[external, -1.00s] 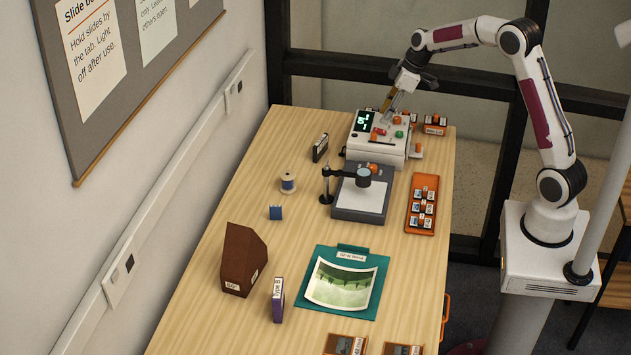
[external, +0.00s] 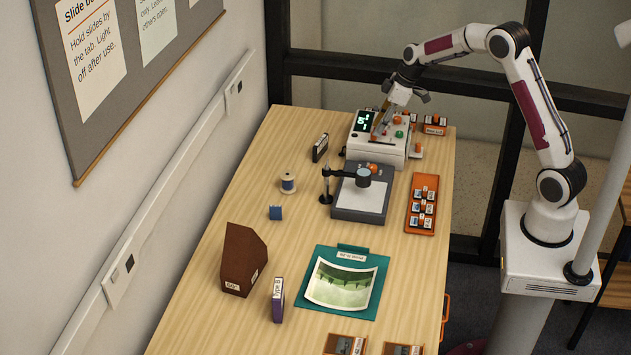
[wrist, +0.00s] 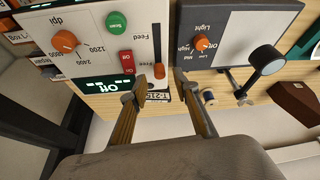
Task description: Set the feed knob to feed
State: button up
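The feed knob is a small orange slider knob (wrist: 159,71) at the lower end of a dark slot on the white scanner's panel (wrist: 90,15) in the wrist view. I cannot tell whether either finger touches the knob. In the external view my gripper (external: 381,130) is low over the front of the scanner (external: 362,153), hiding part of its panel.
The panel also carries an orange dpi knob (wrist: 65,41), a green Scan button (wrist: 116,22) and a red switch (wrist: 126,61). The grey light stand (external: 345,205) is close in front. An orange slide tray (external: 412,222) lies to its right. The table's left side has free room.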

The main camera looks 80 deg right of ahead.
jog(key=shift+x, duration=1.3)
jog(key=shift+c, duration=0.3)
grip_shut()
jog(key=shift+s, duration=3)
